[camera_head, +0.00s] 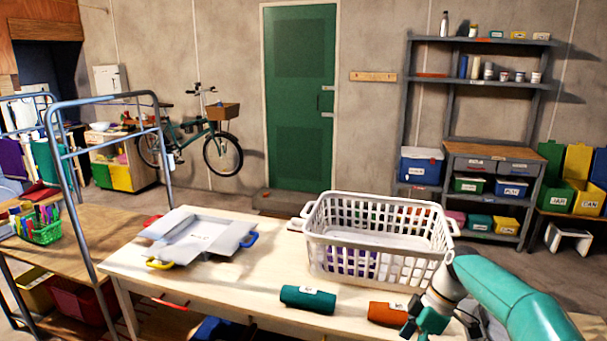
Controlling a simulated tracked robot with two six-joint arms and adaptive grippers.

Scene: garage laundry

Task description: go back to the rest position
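My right arm comes in from the lower right, and my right gripper (425,319) is by the front edge of the table (262,268), close to an orange rolled cloth (386,313). Its fingers are small and partly cut off, so I cannot tell whether they are open or shut. My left gripper is not in view. A white slatted laundry basket (376,263) stands upright on the table, with something purple showing through its side. A dark green rolled cloth (308,299) lies in front of the basket, left of the orange one.
A grey folding board (197,239) with coloured handles lies on the table's left part. A blue metal rack (70,150) and a side bench with a green basket (42,231) stand at left. Shelving (480,150), a green door (299,98) and a bicycle (205,140) are behind.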

